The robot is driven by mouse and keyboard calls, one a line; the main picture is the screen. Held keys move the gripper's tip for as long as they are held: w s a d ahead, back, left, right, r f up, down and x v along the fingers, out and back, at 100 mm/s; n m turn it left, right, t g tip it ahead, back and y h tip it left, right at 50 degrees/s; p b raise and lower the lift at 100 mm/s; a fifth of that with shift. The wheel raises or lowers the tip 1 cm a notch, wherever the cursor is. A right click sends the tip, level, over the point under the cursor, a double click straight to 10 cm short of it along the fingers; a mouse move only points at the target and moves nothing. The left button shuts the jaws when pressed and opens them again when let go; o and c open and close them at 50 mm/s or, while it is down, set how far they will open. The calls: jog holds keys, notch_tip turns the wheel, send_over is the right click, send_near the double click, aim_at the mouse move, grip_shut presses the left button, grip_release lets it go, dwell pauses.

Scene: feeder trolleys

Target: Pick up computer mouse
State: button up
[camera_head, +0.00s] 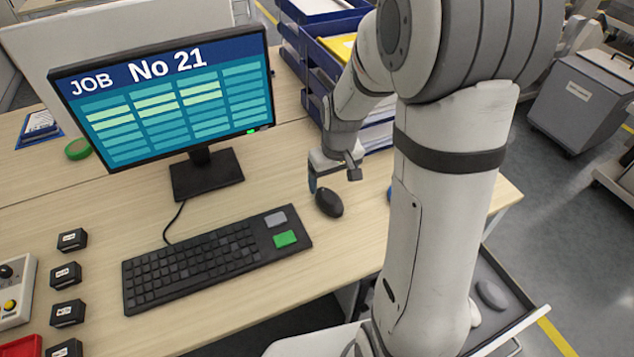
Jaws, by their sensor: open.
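A dark computer mouse (329,202) lies on the wooden desk, to the right of the keyboard. My gripper (326,182) is just above and behind the mouse, pointing down, with its fingers apart. One finger shows at the upper left of the mouse. The rest of the gripper is partly hidden by its own body, and I cannot tell whether a finger touches the mouse.
A black keyboard (205,262) with a green key block lies left of the mouse. A monitor (170,97) stands behind it. Blue paper trays (310,58) stand close behind my gripper. Several small black boxes (66,275) line the left. The desk around the mouse is mostly clear.

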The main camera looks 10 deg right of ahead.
aim_at(330, 198)
jog(key=f, duration=0.3)
jog(key=w+f, duration=0.1)
jog(key=f, duration=0.5)
jog(key=shift+w, duration=0.15)
jog(key=shift+r, duration=0.1)
jog(key=c, duration=1.1)
